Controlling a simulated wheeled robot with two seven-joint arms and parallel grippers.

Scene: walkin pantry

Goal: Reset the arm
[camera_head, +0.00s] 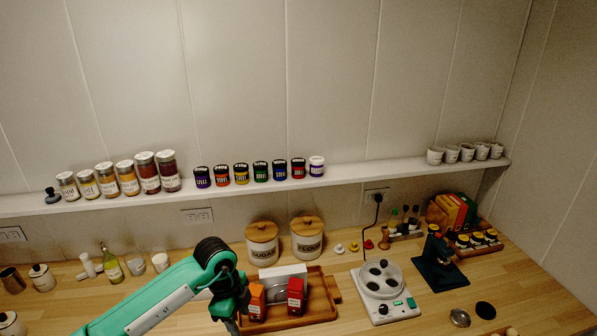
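My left arm (160,298) is teal and comes in from the lower left. It rises to a dark joint (214,251) in front of the counter, then bends down toward the bottom edge beside the wooden tray (324,312). No fingertips of my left gripper show; its end is hidden or below the frame. I see no part of my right arm or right gripper. I cannot see anything held.
The tray holds a white box (284,281), an orange box (256,301) and a red box (296,297). Sugar (262,245) and flour (308,239) canisters stand behind. A white appliance (385,292) and dark stand (438,263) are right. A shelf (380,168) holds several jars.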

